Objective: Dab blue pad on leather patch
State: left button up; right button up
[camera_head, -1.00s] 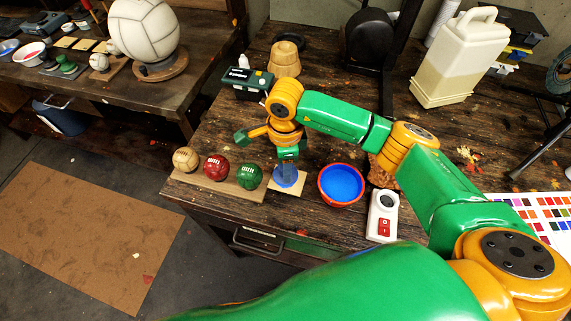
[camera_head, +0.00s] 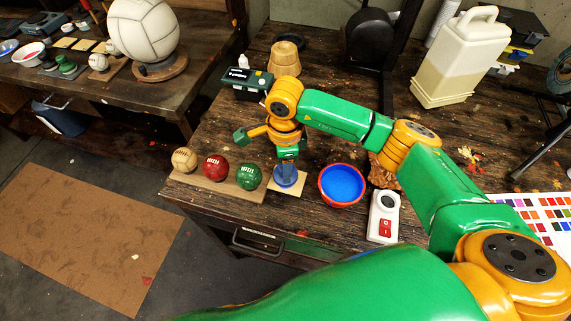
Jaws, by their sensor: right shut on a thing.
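My right gripper (camera_head: 287,160) reaches down over the front of the workbench and is shut on the blue pad (camera_head: 286,180). The pad is a round blue piece under the fingers; its upper part is partly hidden by them. The leather patch (camera_head: 302,186) is a light tan square on the bench, right below the pad. The pad overlaps most of the patch in this view, and I cannot tell for sure whether they touch. My left gripper is not in view.
A red-rimmed bowl of blue (camera_head: 341,186) stands just right of the patch. Left of it, tan, red and green balls (camera_head: 216,167) sit on a wooden strip. A white device with a red switch (camera_head: 384,216) lies nearer the front edge.

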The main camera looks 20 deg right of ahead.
jog(key=b, duration=0.4)
dwell(4.8)
notch_tip(320, 180, up, 7)
jog(key=p, duration=0.4)
jog(key=shift+r+p, duration=0.1)
jog(key=shift+p, duration=0.2)
